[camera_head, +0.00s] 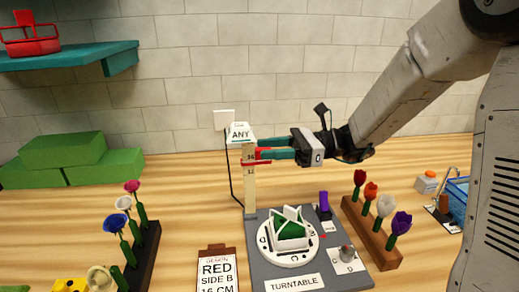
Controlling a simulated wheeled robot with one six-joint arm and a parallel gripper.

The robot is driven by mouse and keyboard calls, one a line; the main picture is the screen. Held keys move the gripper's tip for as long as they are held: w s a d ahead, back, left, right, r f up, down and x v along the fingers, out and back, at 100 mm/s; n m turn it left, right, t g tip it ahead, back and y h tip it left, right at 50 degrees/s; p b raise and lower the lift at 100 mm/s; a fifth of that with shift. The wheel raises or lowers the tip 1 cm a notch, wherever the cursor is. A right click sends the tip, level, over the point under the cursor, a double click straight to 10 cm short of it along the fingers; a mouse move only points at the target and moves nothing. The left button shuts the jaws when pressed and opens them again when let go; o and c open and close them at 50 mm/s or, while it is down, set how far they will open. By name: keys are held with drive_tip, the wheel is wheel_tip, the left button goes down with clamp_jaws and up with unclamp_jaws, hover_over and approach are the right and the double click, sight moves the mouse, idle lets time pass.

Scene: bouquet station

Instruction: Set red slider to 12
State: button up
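The red slider (249,161) sits on an upright pale post (250,194) that carries number marks. The marks near it are small; one below the slider seems to read 12. A white sign reading ANY (240,133) tops the post. My gripper (264,148) reaches in from the right, with its teal fingers level with the slider and at its right side. Red shows between and beside the fingertips. I cannot tell whether the fingers are closed on it.
A grey turntable base (262,252) with a white disc stands below my gripper. A card (217,272) reads RED SIDE B 16 CM. Flower racks stand left (146,258) and right (370,238). Green blocks (105,170) lie at back left, under a teal shelf (60,58).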

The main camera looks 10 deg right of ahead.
sight(260, 163)
drive_tip(key=shift+a, duration=1.45)
clamp_jaws()
drive_tip(key=shift+s+f, duration=0.1)
drive_tip(key=shift+f, duration=2.15)
unclamp_jaws()
